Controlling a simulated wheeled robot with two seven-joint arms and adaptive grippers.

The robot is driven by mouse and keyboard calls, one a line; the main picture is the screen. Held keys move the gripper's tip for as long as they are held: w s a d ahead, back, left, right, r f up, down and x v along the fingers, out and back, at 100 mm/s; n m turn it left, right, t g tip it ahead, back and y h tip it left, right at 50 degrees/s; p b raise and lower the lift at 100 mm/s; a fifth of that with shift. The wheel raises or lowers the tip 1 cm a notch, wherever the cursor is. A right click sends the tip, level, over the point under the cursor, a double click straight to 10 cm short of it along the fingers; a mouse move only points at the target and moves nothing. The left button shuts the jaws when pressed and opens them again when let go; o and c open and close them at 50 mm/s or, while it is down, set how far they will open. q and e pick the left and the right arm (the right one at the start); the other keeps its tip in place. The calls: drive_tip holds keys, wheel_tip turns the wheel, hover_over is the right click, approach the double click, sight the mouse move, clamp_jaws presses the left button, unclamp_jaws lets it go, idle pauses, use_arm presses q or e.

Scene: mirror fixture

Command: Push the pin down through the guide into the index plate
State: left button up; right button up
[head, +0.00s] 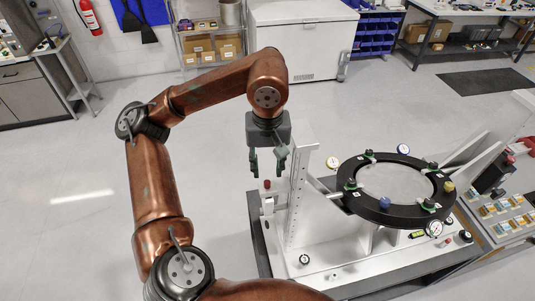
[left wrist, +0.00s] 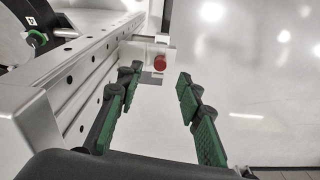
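The pin shows as a red knob (head: 267,184) low beside the white upright of the fixture. In the left wrist view the red knob (left wrist: 160,63) sits on a small white bracket (left wrist: 142,54), which looks like the guide. My left gripper (head: 268,163) points down above the knob, fingers apart and empty. In the left wrist view the knob appears between the green fingertips (left wrist: 160,76), beyond them and not touching. The pin's shaft is hidden. I cannot make out the index plate for certain. My right gripper is not in view.
The white upright (head: 299,185) stands close to the right of my left gripper. A black ring (head: 395,214) with clamps and dial gauges around a round mirror stands farther right. A side bench (head: 497,215) holds small parts. The floor (head: 85,220) at left is clear.

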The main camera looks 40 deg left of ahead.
sight(267, 185)
use_arm(q)
wheel_tip(267, 185, up, 6)
drive_tip(key=shift+s+r, duration=0.15)
idle(0.3)
drive_tip(key=shift+d, duration=0.1)
idle(0.5)
